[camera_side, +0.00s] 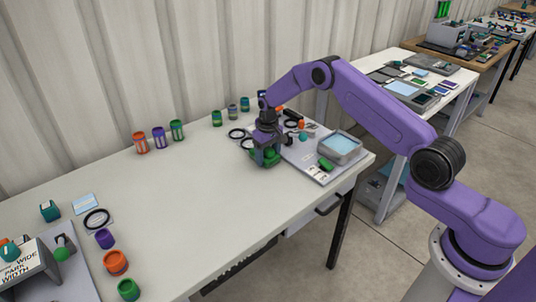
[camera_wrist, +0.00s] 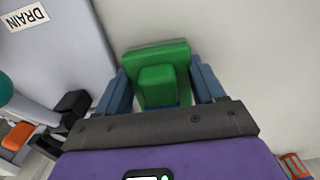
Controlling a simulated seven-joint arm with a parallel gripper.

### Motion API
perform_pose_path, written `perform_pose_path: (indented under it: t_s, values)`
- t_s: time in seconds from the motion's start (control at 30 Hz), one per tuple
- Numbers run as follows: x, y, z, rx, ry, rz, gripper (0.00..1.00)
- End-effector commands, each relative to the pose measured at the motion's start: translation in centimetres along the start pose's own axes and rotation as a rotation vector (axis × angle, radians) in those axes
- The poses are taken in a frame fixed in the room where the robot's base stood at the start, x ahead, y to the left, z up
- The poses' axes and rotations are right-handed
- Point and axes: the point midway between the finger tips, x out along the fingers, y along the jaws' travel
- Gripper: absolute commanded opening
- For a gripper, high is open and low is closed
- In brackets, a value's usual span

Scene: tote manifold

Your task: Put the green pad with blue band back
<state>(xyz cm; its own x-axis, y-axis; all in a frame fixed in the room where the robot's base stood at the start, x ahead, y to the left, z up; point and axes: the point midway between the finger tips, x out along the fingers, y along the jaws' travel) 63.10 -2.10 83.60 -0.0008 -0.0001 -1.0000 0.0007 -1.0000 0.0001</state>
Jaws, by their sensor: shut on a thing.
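My gripper (camera_side: 266,146) is shut on the green pad (camera_wrist: 160,52), with one blue-grey finger on each side of its narrower block. In the wrist view the gripper (camera_wrist: 160,82) fills the lower middle, and a little blue shows at the near end of the block; most of any band is hidden. In the side view the pad (camera_side: 266,158) is under the gripper at the left edge of the grey board (camera_side: 306,172). I cannot tell whether it touches the table. In the wrist view the board (camera_wrist: 72,55) is left of the pad.
A grey tray (camera_side: 340,157) with a light blue inside and another green piece (camera_side: 325,164) are on the board. Black rings (camera_side: 237,133) lie left of the gripper. Several coloured cans (camera_side: 159,138) stand at the back; the table's middle is clear.

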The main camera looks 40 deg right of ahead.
Motion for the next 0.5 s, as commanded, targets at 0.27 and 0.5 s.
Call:
perform_pose_path:
  t_s: [0.27, 0.5]
  values:
    - [0.2, 0.0, 0.0, 0.0, 0.0, 0.0, 0.44]
    - [0.24, 0.01, -0.01, 0.0, 0.001, 0.0, 0.79]
